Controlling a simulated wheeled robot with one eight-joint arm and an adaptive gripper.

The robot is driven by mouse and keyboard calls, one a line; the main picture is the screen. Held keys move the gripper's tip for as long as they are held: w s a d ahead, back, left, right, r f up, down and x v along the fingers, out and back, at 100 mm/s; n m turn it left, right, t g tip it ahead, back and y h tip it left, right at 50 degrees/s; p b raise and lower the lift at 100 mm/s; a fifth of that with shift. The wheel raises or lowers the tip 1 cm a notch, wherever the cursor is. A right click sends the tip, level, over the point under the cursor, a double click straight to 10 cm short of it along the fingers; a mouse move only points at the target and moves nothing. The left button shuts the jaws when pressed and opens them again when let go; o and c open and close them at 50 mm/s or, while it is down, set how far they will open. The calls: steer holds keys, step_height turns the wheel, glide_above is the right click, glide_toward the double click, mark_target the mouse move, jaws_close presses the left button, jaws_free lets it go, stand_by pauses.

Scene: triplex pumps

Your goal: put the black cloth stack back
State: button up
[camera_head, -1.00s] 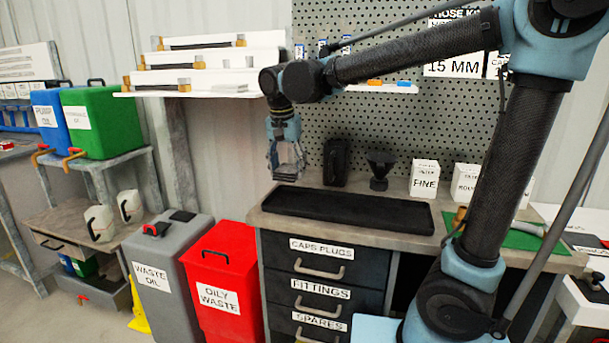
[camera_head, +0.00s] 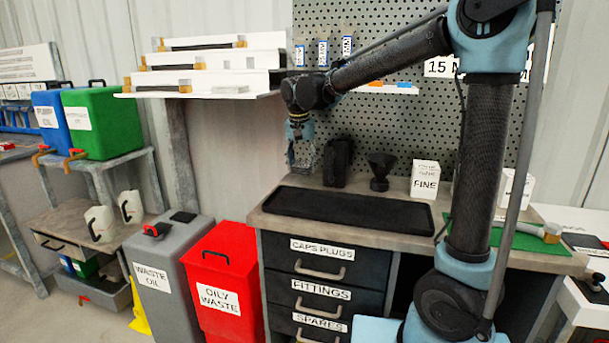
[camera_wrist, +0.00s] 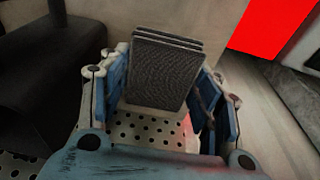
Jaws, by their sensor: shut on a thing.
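My gripper (camera_head: 302,166) hangs above the back left of the workbench, just left of a black upright item on the bench. In the wrist view my gripper (camera_wrist: 165,95) is shut on the black cloth stack (camera_wrist: 166,68), a dark grey-black, layered, woven-looking block between the blue finger pads. The stack is hard to make out in the head view. The long black tray (camera_head: 345,210) lies on the bench in front of and below my gripper, and looks empty.
The black upright item (camera_head: 337,163) and a black funnel (camera_head: 380,170) stand at the bench's back, beside a white box marked FINE (camera_head: 425,178). A white shelf (camera_head: 200,92) is up to the left. The red OILY WASTE bin (camera_head: 225,280) stands left of the bench.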

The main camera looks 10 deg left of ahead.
mark_target(301, 165)
steer(key=shift+w+f, duration=0.2)
steer(key=shift+f, duration=1.7)
steer(key=o, duration=1.2)
steer(key=r, duration=0.4)
steer(key=s+r, duration=0.1)
steer(key=r, duration=0.3)
steer(key=s+r, duration=0.1)
steer(key=r, duration=0.3)
steer(key=shift+a, duration=0.15)
steer(key=shift+s, duration=0.1)
